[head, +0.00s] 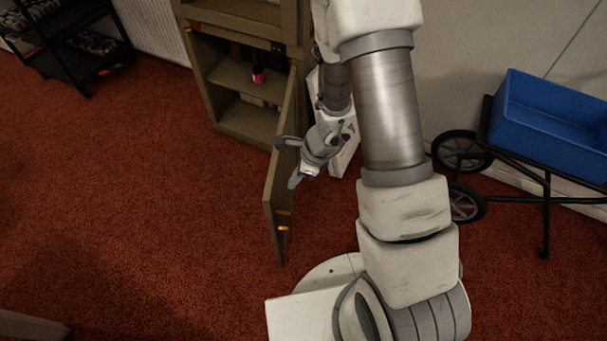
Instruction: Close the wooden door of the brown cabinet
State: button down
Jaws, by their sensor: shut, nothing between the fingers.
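The brown cabinet (205,58) stands against the back wall with its front open. Its wooden door (275,205) is swung wide open toward me, hinged on the cabinet's right side. An orange-yellow detail shows low on the door near its free edge. My gripper (286,163) is shut and empty. It is at the right, outer side of the door, close to its upper part. A grey part of the gripper overlaps the door's top edge in the view. I cannot tell whether it touches the door.
Inside the cabinet, a pink and black item (259,75) stands on a shelf. A black rack (65,50) is at the upper left. A blue cart (550,120) with black wheels stands at right. Red carpet left of the door is clear. A pale edge (30,325) shows at lower left.

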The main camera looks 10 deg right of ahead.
jog(key=shift+w+a+r, duration=0.1)
jog(key=shift+w+a, duration=0.15)
jog(key=shift+a, duration=0.55)
jog(key=shift+w+a+r, duration=0.1)
jog(key=shift+w+a, duration=0.15)
jog(key=shift+a, duration=0.55)
